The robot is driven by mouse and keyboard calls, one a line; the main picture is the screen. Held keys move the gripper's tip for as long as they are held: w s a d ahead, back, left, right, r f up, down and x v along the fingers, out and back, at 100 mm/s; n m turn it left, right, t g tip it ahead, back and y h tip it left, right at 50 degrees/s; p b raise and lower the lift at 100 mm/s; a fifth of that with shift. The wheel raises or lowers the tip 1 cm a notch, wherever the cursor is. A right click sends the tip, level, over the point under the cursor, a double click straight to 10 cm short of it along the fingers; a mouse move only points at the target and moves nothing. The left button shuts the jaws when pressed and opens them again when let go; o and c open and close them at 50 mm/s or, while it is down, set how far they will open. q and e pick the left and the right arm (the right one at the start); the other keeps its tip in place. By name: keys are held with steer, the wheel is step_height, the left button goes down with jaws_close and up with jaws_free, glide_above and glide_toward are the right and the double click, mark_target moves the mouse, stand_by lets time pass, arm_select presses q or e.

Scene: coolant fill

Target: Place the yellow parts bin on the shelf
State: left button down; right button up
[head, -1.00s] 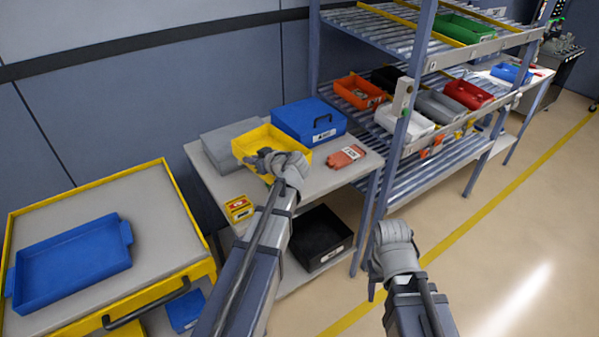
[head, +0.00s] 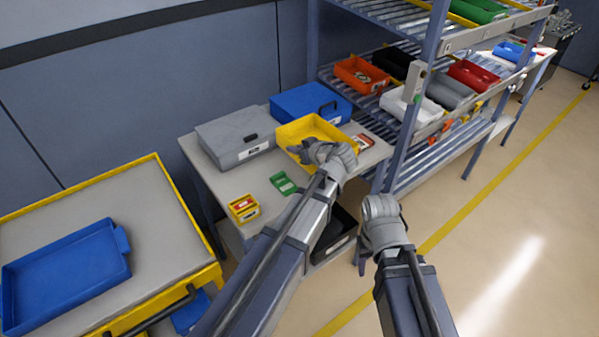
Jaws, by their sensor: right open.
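The yellow parts bin (head: 297,131) is at the right part of the small grey table, in front of the blue case. My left gripper (head: 313,154) is closed on the bin's near wall; the fingers partly hide that side. The bin looks roughly level and seems to be above the tabletop. The shelf (head: 432,128) is a roller rack to the right of the bin, with several bins on its middle level. My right gripper (head: 368,250) is open and empty, low in front of the rack.
A grey case (head: 232,138), a blue case (head: 305,103), a small yellow box (head: 243,208) and a green card (head: 284,183) are on the table (head: 225,185). A rack post (head: 420,85) stands close right of the bin. A black bin (head: 340,238) sits below.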

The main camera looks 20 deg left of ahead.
mark_target(297, 161)
arm_select(q)
step_height(297, 161, down, 5)
steer(key=b, duration=0.3)
steer(key=shift+r+b, duration=0.2)
steer(key=shift+b, duration=0.1)
step_height(297, 161, down, 4)
steer(key=b, duration=0.3)
steer(key=shift+r+b, duration=0.2)
steer(key=shift+b, duration=0.1)
steer(key=shift+f, duration=0.15)
steer(key=c, duration=1)
jaws_free()
steer(key=shift+c, duration=0.2)
